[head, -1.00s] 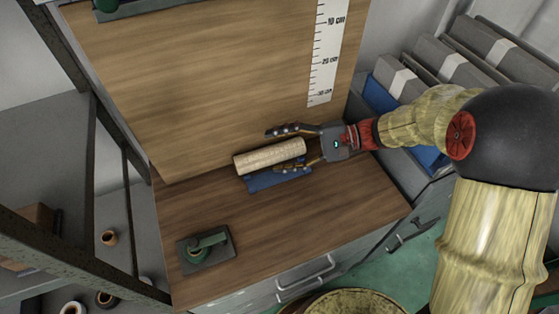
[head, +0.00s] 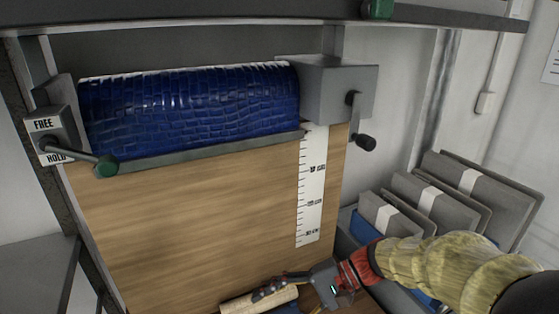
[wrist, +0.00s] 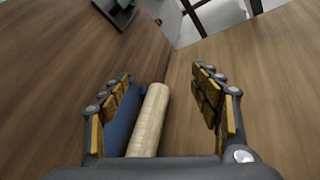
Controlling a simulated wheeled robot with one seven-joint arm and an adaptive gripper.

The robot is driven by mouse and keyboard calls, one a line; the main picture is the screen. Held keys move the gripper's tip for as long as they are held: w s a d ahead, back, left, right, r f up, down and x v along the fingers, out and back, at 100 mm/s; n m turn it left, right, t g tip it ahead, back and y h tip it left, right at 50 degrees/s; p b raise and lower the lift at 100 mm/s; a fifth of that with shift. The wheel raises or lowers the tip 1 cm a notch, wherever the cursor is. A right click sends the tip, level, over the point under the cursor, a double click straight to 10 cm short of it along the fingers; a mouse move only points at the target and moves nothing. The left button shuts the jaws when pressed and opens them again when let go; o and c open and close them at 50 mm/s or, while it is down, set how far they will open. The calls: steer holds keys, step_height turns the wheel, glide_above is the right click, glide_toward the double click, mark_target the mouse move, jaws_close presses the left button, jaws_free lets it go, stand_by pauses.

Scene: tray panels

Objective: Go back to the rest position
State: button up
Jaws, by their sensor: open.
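A pale cylindrical roll (head: 240,304) lies on the wooden bench at the bottom edge of the head view. In the wrist view the roll (wrist: 149,122) lies between the spread fingers of my gripper (wrist: 165,78), beside a blue strip (wrist: 122,132). My gripper is open, with a clear gap between the roll and the right finger. In the head view my gripper (head: 266,291) is at the bottom, with one finger over the roll and the other cut off or hidden.
A large blue textured roll (head: 190,108) hangs above the wooden backboard, with a FREE/HOLD lever (head: 106,165) left and a crank (head: 365,142) right. A ruler strip (head: 312,190) runs down the board. Grey panels (head: 470,190) stand in a rack beside my arm.

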steer(key=s+d+r+n+t+h, duration=0.1)
steer(key=s+d+t+h, duration=0.3)
steer(key=d, duration=0.6)
steer(key=s+d+r+n+t+h, duration=0.2)
steer(key=s+d+r+t+h, duration=0.2)
steer(key=s+d+h, duration=0.3)
steer(key=shift+s+d+n+h, duration=0.3)
steer(key=shift+d+h, duration=0.5)
steer(key=shift+d, duration=1)
steer(key=shift+r, duration=0.1)
